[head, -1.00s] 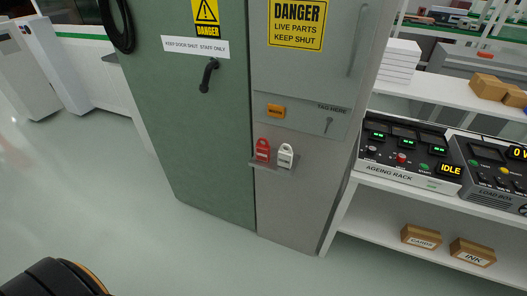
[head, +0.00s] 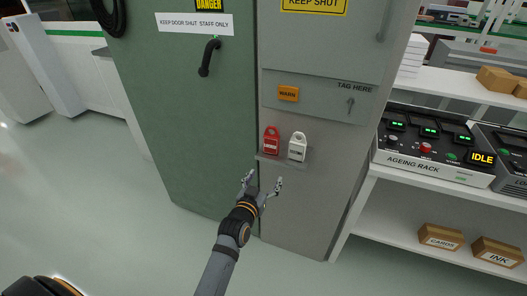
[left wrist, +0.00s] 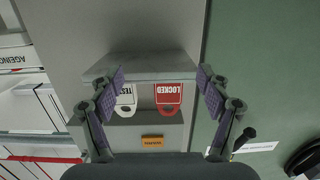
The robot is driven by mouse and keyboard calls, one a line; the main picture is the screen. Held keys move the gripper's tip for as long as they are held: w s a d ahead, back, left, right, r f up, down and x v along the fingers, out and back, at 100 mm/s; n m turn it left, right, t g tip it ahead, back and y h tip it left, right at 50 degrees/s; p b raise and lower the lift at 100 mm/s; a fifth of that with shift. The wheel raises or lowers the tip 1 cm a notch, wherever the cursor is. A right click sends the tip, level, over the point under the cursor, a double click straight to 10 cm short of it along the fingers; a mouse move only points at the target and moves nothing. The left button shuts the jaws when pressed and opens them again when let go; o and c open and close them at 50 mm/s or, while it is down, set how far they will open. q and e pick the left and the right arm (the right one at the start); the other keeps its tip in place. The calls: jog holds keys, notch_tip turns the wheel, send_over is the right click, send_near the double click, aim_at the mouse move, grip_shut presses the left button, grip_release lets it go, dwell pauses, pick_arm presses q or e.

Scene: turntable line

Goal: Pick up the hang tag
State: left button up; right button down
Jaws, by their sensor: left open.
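Two hang tags stand side by side on a small grey ledge (head: 283,163) on the cabinet front. The left one is red (head: 271,140) and the right one is white (head: 298,147). In the left wrist view, which is upside down, the red tag (left wrist: 168,97) reads LOCKED and the white tag (left wrist: 126,100) seems to read TEST. My left gripper (head: 263,181) is open and empty, just below the ledge in the head view. In the wrist view both tags lie between its spread fingers (left wrist: 160,82), beyond the tips. My right gripper is out of view.
The cabinet panel above has an orange WARN label (head: 288,94) and a TAG HERE hook (head: 350,104). A green door (head: 190,120) with a black handle (head: 208,57) is at left. A shelf unit with the ageing rack (head: 430,165) stands at right. The floor in front is clear.

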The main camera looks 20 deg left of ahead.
pick_arm(q)
jog(key=t, duration=0.1)
send_near(270, 144)
jog(key=f, duration=0.2)
jog(key=w, duration=0.6)
jog(key=shift+d+r, duration=0.2)
jog(key=shift+r, duration=0.05)
jog(key=shift+w+r, duration=0.3)
jog(key=shift+w, duration=0.05)
jog(key=w, duration=0.4)
jog(key=shift+a+r, duration=0.1)
jog(key=shift+r, duration=0.25)
jog(key=shift+w, duration=0.3)
jog(key=c, duration=1.3)
jog(key=shift+o, duration=0.2)
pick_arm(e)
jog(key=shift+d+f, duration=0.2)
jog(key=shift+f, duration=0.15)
pick_arm(q)
jog(key=shift+r, duration=0.1)
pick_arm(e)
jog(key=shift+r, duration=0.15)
